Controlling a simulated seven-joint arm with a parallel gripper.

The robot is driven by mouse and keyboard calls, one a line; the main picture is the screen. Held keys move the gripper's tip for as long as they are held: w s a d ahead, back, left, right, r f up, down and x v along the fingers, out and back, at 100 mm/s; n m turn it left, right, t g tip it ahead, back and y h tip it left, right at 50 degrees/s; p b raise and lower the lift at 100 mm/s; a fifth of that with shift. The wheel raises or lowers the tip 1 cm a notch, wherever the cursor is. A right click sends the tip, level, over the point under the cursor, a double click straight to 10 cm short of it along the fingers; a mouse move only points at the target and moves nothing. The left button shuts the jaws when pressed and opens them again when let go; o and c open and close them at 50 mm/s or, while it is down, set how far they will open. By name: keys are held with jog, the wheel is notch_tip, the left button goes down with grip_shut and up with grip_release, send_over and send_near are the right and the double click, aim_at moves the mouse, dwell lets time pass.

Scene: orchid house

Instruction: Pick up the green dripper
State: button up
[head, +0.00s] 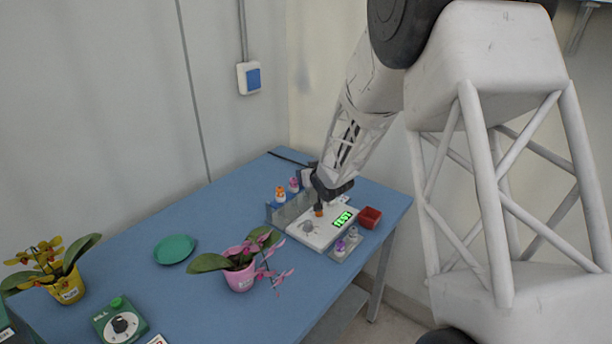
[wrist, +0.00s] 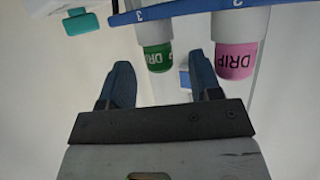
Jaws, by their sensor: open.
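The green dripper (wrist: 157,58) shows in the wrist view as a pale body with a green band lettered "DRI", under a blue rail. My gripper (wrist: 159,78) is open, with one dark blue finger on each side of the green band's line. The band appears between the fingertips, with gaps on both sides; I cannot tell whether it is in between them in depth. In the head view my gripper (head: 328,188) is low over the back right of the table, and I cannot make out the green dripper there.
A pink dripper (wrist: 236,60) hangs just right of my right finger. The blue rail (wrist: 190,9) crosses above. A white device with a green display (head: 343,219), a red bowl (head: 370,217) and small bottles (head: 281,196) stand close by. A pink-potted orchid (head: 239,277) is farther left.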

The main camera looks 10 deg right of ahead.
jog(key=shift+w+f, duration=0.1)
jog(key=shift+w, duration=0.15)
dwell(0.4)
jog(key=c, duration=1)
